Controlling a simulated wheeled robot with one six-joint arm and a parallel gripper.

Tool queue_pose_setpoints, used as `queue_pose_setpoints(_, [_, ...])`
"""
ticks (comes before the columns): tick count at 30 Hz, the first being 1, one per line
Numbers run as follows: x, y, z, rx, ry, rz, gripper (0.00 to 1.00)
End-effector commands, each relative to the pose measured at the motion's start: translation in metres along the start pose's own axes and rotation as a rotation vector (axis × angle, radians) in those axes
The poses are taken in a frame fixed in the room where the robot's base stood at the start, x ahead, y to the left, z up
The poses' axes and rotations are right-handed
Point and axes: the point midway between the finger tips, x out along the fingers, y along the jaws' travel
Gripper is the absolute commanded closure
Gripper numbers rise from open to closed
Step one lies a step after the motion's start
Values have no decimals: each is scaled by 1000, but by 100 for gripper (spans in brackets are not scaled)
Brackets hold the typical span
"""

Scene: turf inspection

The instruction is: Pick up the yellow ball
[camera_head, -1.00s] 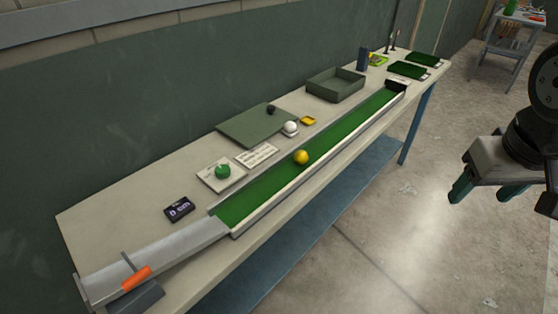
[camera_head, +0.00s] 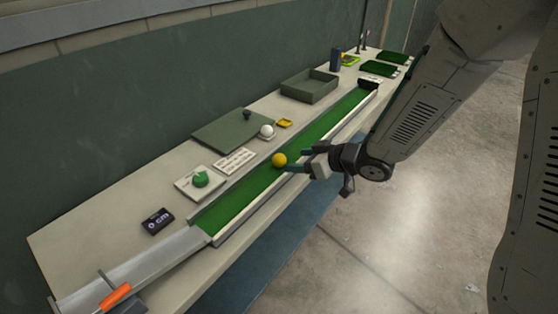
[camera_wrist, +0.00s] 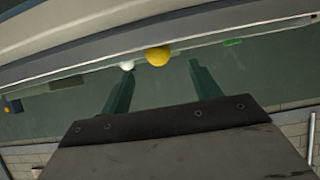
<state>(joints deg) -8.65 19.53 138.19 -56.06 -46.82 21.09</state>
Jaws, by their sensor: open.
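The yellow ball (camera_head: 279,160) rests on the green turf of a long narrow channel (camera_head: 240,195) on the bench. It also shows in the wrist view (camera_wrist: 158,56), ahead of the fingers and between them. My gripper (camera_head: 297,158) is just right of the ball in the head view, its two fingers apart and pointing toward it. In the wrist view my gripper (camera_wrist: 158,78) is open with nothing between its fingers. Whether a fingertip touches the ball I cannot tell.
The channel's raised side rails run along both sides of the ball. A grey ramp (camera_head: 150,268) with an orange handle (camera_head: 116,296) lies at the lower left.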

Motion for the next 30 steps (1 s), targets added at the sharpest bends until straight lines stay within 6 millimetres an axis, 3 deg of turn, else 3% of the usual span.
queue_pose_setpoints(15, [66, 2, -2, 0, -1, 0, 37])
queue_pose_setpoints(24, [70, 3, -2, 0, 0, 3, 37])
queue_pose_setpoints(29, [70, 3, -2, 0, 0, 3, 82])
queue_pose_setpoints(30, [70, 3, -2, 0, 0, 3, 84])
